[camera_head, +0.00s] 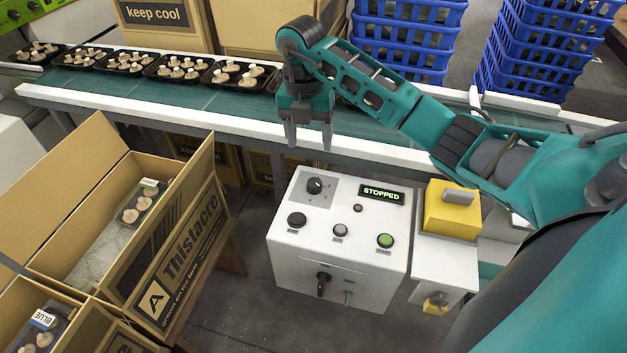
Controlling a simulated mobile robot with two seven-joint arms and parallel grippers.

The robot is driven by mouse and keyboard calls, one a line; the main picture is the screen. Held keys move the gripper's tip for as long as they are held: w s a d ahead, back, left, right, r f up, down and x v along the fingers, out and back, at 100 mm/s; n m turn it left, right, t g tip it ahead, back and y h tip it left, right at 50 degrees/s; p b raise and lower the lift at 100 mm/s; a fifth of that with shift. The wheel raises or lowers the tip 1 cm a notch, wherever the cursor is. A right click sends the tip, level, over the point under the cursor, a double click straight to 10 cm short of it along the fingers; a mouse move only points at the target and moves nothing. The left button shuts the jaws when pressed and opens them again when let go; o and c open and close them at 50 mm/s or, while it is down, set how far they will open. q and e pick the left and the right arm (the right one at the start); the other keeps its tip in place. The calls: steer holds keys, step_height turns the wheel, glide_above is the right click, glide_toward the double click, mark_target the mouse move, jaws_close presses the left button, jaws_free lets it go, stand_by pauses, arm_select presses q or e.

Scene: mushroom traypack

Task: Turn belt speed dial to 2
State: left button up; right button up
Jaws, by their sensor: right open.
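The belt speed dial (315,186) is a round black knob on a grey plate at the upper left of the white control box (340,270). Small marks ring the dial, too small to read, so I cannot tell its setting. A display (381,194) on the box reads STOPPED in green. My right gripper (309,143) is open and empty, fingers pointing down, above and behind the dial near the belt's front rail. It is apart from the dial. My left gripper is not in view.
The conveyor (215,102) carries mushroom trays behind. An open carton (180,250) stands left. Blue crates (405,45) are stacked at the back.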

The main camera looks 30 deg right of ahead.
mark_target(314, 183)
steer(key=f, duration=0.4)
steer(key=f+b, duration=0.1)
steer(key=f, duration=0.7)
steer(key=shift+s+d+f+b, duration=0.25)
steer(key=shift+d+f+b, duration=0.05)
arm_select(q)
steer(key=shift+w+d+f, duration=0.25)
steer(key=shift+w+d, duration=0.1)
arm_select(e)
steer(key=shift+c, duration=0.4)
steer(key=c, duration=1)
steer(key=shift+o, duration=0.2)
